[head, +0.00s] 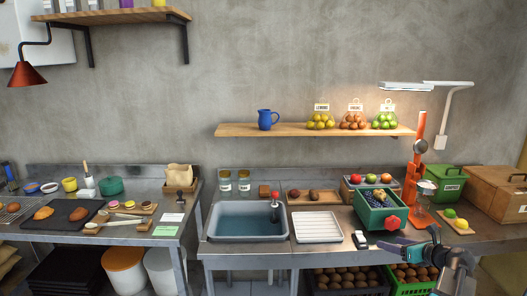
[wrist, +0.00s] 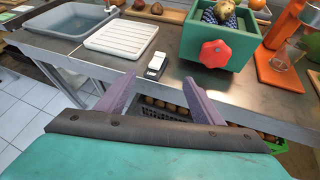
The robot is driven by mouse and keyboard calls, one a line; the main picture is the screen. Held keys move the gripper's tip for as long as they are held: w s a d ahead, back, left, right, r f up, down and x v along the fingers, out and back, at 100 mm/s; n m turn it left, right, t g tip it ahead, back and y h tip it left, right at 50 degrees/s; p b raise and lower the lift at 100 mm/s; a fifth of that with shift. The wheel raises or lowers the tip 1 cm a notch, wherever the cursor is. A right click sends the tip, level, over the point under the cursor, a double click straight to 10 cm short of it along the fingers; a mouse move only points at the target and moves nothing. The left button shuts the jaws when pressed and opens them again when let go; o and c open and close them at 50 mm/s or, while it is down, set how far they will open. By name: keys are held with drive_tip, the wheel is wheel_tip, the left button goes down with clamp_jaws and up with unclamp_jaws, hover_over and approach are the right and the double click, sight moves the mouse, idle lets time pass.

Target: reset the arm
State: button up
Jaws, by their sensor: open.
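My gripper (head: 386,246) is at the front edge of the steel counter, in the lower right of the head view. In the wrist view my gripper (wrist: 160,80) shows two purple fingers spread apart with nothing between them. Beyond the fingertips a small black-and-white device (wrist: 156,66) lies on the counter; it also shows in the head view (head: 360,240). I cannot tell any contact between the fingers and the counter edge.
A green crate (wrist: 200,50) with a red knob, a white ribbed tray (wrist: 122,38) and a sink basin (wrist: 68,20) stand on the counter. An orange press (head: 415,160) stands right of the crate. Crates of brown produce sit below. Open air lies above the counter.

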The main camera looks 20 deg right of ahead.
drive_tip(key=w+a+f+n+g+y, duration=0.2)
drive_tip(key=w+a+f, duration=0.4)
drive_tip(key=a, duration=0.5)
drive_tip(key=w+a+f+n+g+y, duration=0.15)
drive_tip(key=w+a+f, duration=0.25)
drive_tip(key=a+f, duration=0.6)
drive_tip(key=s+a+f+n+g+y, duration=0.1)
drive_tip(key=s+a+f+n+g, duration=0.1)
drive_tip(key=a+f, duration=0.45)
drive_tip(key=s+a+f+n+g+y, duration=0.1)
drive_tip(key=a+f+n, duration=0.15)
drive_tip(key=a, duration=0.75)
drive_tip(key=s+a+f+n+g+y, duration=0.1)
drive_tip(key=s+a+f+n+g, duration=0.1)
drive_tip(key=a+f, duration=0.5)
drive_tip(key=s+a+f+n+g+h, duration=0.1)
drive_tip(key=s+a+f+n+g, duration=0.2)
drive_tip(key=s+a+f+n, duration=0.35)
drive_tip(key=s+a+f+n+g, duration=0.3)
drive_tip(key=s+a+f, duration=0.1)
drive_tip(key=s+a, duration=0.45)
drive_tip(key=s+d+f+n+g+h, duration=0.2)
drive_tip(key=s+d+n, duration=0.1)
drive_tip(key=s+n, duration=0.4)
drive_tip(key=s+d+f+n+g+h, duration=0.2)
drive_tip(key=s+d+n+h, duration=0.1)
drive_tip(key=s+n, duration=0.5)
drive_tip(key=shift+s+f+n, duration=0.15)
drive_tip(key=shift+s+n, duration=0.05)
drive_tip(key=shift+n, duration=1.25)
